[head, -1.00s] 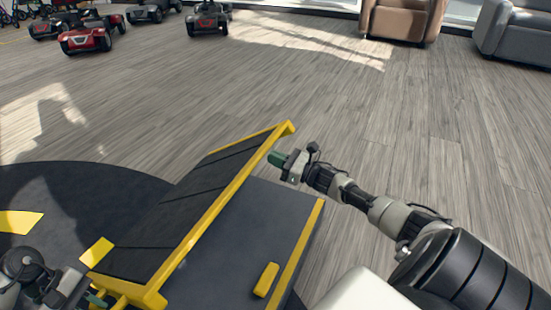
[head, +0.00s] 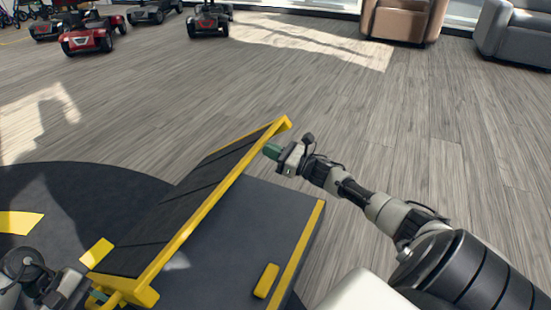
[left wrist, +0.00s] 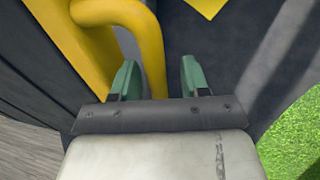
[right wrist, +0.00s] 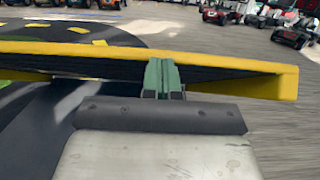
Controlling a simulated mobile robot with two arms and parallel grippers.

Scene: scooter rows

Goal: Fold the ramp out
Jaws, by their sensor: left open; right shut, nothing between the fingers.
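The ramp (head: 190,207) is a dark panel with a yellow rim. It stands tilted up over a dark platform (head: 262,215) with yellow edge marks. My right gripper (head: 271,151) is shut and empty beside the ramp's far right corner. In the right wrist view its green fingertips (right wrist: 162,78) are against or just in front of the ramp's yellow-edged side (right wrist: 215,60); contact is hard to tell. My left gripper (head: 98,297) is at the ramp's near lower corner.
A round dark mat (head: 70,190) with yellow marks lies left of the ramp. Red scooters (head: 90,35) and others stand far back left. A brown armchair (head: 402,20) and a grey one (head: 515,30) stand back right. Wood floor between is clear.

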